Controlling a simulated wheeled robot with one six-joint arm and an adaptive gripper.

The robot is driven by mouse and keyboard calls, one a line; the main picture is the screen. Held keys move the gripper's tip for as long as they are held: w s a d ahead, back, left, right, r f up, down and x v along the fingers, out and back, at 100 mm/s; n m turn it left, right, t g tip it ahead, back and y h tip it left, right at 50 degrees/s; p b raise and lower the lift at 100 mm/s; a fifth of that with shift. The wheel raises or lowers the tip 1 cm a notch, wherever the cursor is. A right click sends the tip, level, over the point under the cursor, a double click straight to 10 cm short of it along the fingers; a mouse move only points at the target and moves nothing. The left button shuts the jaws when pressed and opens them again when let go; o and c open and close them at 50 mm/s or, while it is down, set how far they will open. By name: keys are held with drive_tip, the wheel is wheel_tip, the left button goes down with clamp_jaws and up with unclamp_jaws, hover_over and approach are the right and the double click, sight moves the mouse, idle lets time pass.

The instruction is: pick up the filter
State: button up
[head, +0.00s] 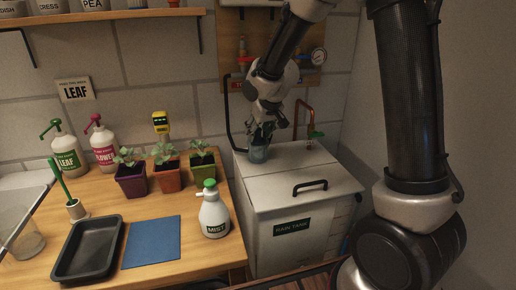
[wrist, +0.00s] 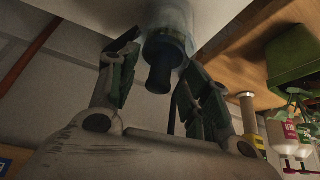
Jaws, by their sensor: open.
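The filter (head: 258,154) is a small, bluish, see-through cylinder standing on the rain tank's pale lid, near its back left. In the wrist view the filter (wrist: 166,40) shows its clear body and a dark, narrower end (wrist: 158,76) pointing towards my palm. My gripper (head: 262,137) is pointed down right over it and partly hides its top in the head view. In the wrist view my gripper (wrist: 159,62) is open, with one finger on each side of the filter's dark end. I cannot tell whether either finger touches it.
The rain tank (head: 290,228) has a black lid handle (head: 310,188). Red and green pipework (head: 310,125) and a gauge (head: 319,57) are behind it. The wooden bench (head: 185,268) at left holds a mist bottle (head: 214,216), seedling pots, a blue mat (head: 152,242) and a black tray (head: 66,276).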

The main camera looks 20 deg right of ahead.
clamp_jaws()
drive_tip(key=shift+r, duration=0.1)
